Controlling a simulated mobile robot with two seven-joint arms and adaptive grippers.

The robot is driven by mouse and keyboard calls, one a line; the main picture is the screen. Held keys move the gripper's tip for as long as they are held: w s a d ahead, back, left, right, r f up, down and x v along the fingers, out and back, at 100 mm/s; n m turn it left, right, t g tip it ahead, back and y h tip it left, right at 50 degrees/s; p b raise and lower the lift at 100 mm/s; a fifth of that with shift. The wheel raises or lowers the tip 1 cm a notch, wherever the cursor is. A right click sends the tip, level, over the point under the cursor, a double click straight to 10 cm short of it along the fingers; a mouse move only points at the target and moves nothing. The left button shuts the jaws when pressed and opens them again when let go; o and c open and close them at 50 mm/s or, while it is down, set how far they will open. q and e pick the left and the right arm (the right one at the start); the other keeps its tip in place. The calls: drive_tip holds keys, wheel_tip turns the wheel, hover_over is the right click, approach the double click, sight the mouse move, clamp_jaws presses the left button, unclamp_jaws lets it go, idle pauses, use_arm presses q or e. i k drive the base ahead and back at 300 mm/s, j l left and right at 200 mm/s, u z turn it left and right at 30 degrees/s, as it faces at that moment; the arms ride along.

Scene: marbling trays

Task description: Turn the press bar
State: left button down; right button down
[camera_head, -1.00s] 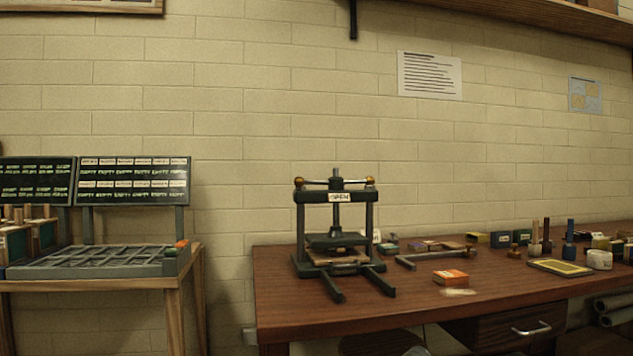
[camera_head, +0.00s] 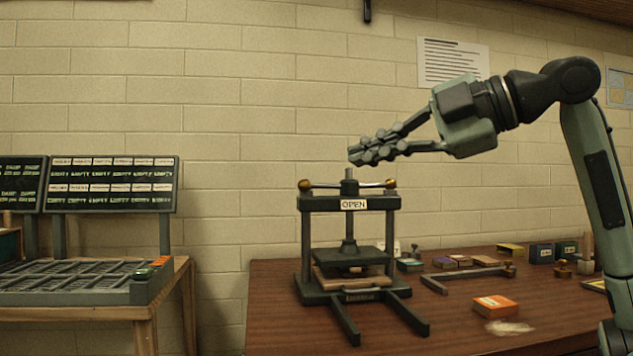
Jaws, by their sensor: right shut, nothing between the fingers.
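A dark green screw press (camera_head: 307,240) stands upright on the brown table, with an "OPEN" label (camera_head: 353,204) on its top beam. Its press bar (camera_head: 326,185) lies level across the top of the screw, with a brass ball at each end. A pressing plate hangs on the screw above a wooden board (camera_head: 350,281) on the base. My right gripper (camera_head: 358,156) reaches in from the right with its fingers shut and empty. Its fingertips are just above the screw top in the picture; I cannot tell whether they touch. My left gripper is not in view.
The brown table (camera_head: 455,330) holds an orange box (camera_head: 495,306), a metal bar tool (camera_head: 465,274) and several small boxes towards the back right. A wooden stand with a type tray (camera_head: 70,298) and label boards (camera_head: 112,185) is at the left, across a gap.

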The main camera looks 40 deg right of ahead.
sight(347, 187)
drive_tip(key=i+l, duration=0.3)
drive_tip(key=l, duration=0.15)
drive_tip(key=i+l, duration=0.35)
drive_tip(key=l, duration=0.05)
